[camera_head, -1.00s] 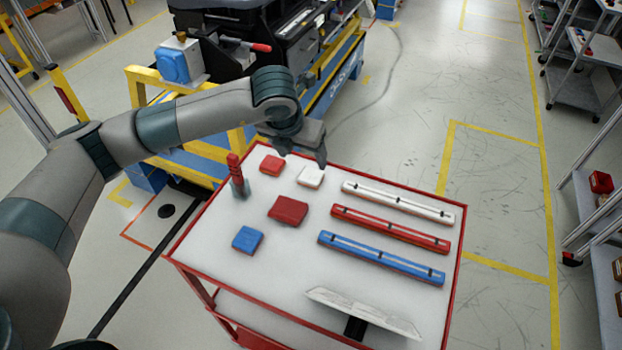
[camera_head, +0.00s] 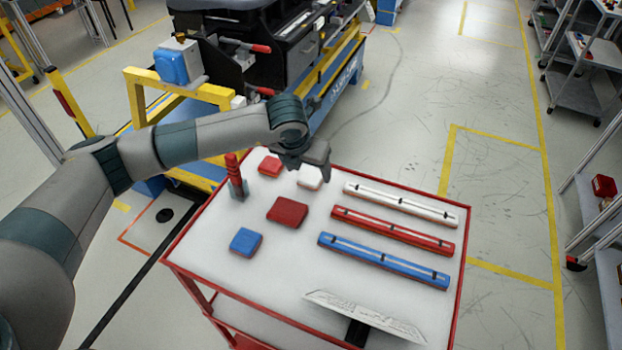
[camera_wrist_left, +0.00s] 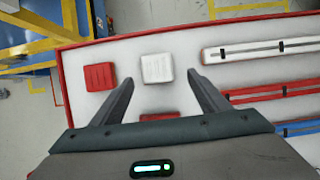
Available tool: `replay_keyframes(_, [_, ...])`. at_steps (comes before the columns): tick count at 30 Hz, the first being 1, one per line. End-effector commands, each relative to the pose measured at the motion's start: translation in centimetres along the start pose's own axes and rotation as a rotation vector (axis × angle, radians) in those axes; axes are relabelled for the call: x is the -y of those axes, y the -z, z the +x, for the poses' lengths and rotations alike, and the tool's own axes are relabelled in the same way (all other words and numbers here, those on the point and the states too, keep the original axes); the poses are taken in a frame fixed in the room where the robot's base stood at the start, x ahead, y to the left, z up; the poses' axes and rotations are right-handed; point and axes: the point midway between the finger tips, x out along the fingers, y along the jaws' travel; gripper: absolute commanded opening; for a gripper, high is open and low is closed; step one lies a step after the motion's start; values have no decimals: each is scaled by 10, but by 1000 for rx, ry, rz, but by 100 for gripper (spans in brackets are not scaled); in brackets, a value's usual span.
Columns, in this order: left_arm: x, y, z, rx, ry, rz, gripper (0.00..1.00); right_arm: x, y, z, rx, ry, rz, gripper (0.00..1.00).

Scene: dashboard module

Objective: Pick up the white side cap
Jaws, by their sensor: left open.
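The white side cap (camera_head: 310,177) is a small white block near the far edge of the cart top. It also shows in the left wrist view (camera_wrist_left: 157,68), just beyond the fingertips and between their lines. My left gripper (camera_head: 311,172) is above the cap in the head view, partly hiding it. In the left wrist view the left gripper (camera_wrist_left: 161,80) has its two fingers spread wide, with nothing between the tips. My right gripper is not in view.
The cart top (camera_head: 220,262) has a red rim. A red cap (camera_head: 270,166) lies left of the white one.

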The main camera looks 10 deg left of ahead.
Motion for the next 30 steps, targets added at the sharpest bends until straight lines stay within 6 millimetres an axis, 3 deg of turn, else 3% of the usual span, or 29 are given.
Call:
replay_keyframes(13, [-6,-2,47,-1,-1,0,69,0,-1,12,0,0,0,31])
replay_keyframes(30, [-5,-3,51,0,0,0,69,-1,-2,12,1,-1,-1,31])
